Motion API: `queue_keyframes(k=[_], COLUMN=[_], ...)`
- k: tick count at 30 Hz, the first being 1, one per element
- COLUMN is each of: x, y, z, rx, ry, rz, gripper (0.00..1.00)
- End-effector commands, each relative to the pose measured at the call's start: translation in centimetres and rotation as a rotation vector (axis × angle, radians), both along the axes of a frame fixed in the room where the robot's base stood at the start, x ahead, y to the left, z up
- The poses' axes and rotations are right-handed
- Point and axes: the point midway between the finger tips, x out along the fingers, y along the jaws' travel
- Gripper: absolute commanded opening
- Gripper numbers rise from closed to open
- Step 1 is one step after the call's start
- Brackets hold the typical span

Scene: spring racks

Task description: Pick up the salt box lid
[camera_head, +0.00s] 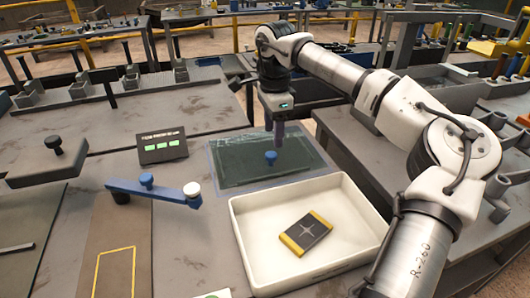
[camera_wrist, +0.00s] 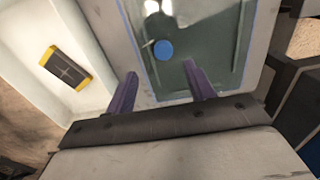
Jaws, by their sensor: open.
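The salt box lid (camera_head: 238,162) looks like a dark green, glassy panel with a blue knob (camera_head: 271,157) standing up from its middle. It lies flat inside a pale blue border on the grey table. In the wrist view the lid (camera_wrist: 205,35) fills the upper middle, and its knob (camera_wrist: 163,49) sits ahead of the fingertips, between their lines. My gripper (camera_head: 279,138) points down above the lid, close to the knob. Its two purple fingers (camera_wrist: 160,74) are apart with nothing between them. The head view does not clearly show the gap between fingers and knob.
A white tray (camera_head: 247,230) holding a dark yellow-ended block (camera_head: 306,232) stands in front of the lid. A blue lever (camera_head: 165,192) and a black display with green lights (camera_head: 162,146) are to the left. Bare table lies behind the display.

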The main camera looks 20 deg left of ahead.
Motion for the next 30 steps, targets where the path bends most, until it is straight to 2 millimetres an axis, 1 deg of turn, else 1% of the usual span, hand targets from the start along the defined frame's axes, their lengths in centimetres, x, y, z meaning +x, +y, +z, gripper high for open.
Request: queue_keyframes(k=[1, 3, 8, 10, 18, 21, 25, 26, 30], x=[0.0, 0.0, 0.0, 0.1, 0.2, 0.3, 0.3, 0.3, 0.3], y=[0.0, 0.0, 0.1, 0.2, 0.6, 0.6, 0.6, 0.6, 0.6], z=[-0.6, -1.2, -1.9, -2.5, -6.3, -6.8, -6.8, -6.8, -6.7], rx=[0.0, 0.0, 0.001, 0.0, 0.002, 0.001, 0.001, 0.001, 0.001], ry=[0.001, 0.001, 0.0, 0.001, 0.001, 0.0, -0.001, 0.0, 0.0], rz=[0.001, 0.001, 0.001, 0.002, 0.001, 0.001, 0.001, 0.001, 0.001], gripper=[0.54, 0.54, 0.54, 0.54, 0.54, 0.54, 0.54, 0.53, 0.34])
